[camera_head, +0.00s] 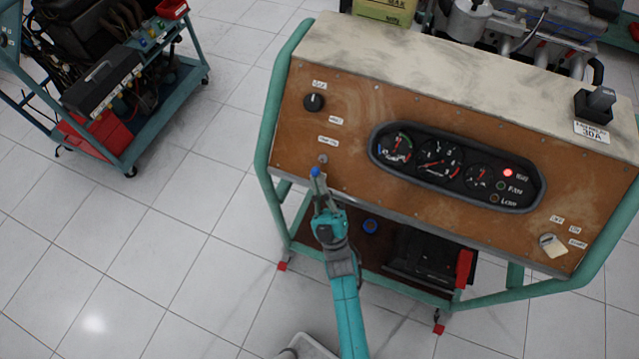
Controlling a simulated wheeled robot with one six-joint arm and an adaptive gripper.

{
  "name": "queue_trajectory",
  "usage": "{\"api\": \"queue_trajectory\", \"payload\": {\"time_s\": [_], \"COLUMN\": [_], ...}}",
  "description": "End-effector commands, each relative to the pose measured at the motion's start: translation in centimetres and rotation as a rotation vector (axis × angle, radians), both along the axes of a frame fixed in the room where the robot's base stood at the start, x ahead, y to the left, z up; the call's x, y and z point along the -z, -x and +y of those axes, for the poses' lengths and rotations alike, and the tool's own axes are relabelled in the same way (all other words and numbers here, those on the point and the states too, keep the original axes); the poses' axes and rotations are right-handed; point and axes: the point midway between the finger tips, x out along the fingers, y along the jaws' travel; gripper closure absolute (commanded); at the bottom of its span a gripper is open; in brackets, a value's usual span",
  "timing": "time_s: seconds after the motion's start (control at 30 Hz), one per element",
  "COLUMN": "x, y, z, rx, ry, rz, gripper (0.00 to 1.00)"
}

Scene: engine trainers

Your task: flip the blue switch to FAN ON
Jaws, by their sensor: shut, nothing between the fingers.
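The blue switch (315,171) shows as a small blue tip at the lower left of the brown panel (350,115). A round metal mount (323,158) sits just above it, under a small white label (328,140) too blurred to read surely. My gripper (318,180) is shut and empty, with its fingertips at or just below the blue tip. I cannot tell whether they touch it. The fingers partly hide the area below the tip. The FAN lamp (500,186) on the gauge cluster looks dark.
A black knob (314,102) is above the switch. The gauge cluster (455,167) with a lit red lamp (508,173) is to the right, and a key switch (552,245) is at lower right. A green frame tube (270,110) edges the panel. Another trainer cart (150,110) stands at left.

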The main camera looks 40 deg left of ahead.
Motion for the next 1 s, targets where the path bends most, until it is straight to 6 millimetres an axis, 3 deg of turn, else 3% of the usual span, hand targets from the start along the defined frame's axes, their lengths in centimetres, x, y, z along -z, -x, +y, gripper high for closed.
{"api": "queue_trajectory", "payload": {"time_s": [0.37, 1.0], "x": [-0.7, -3.4], "y": [0.2, -0.2], "z": [-0.1, 0.1], "rx": [-0.001, -0.004], "ry": [0.026, 0.125], "rz": [0.106, 0.526], "gripper": [1.00, 1.00]}}
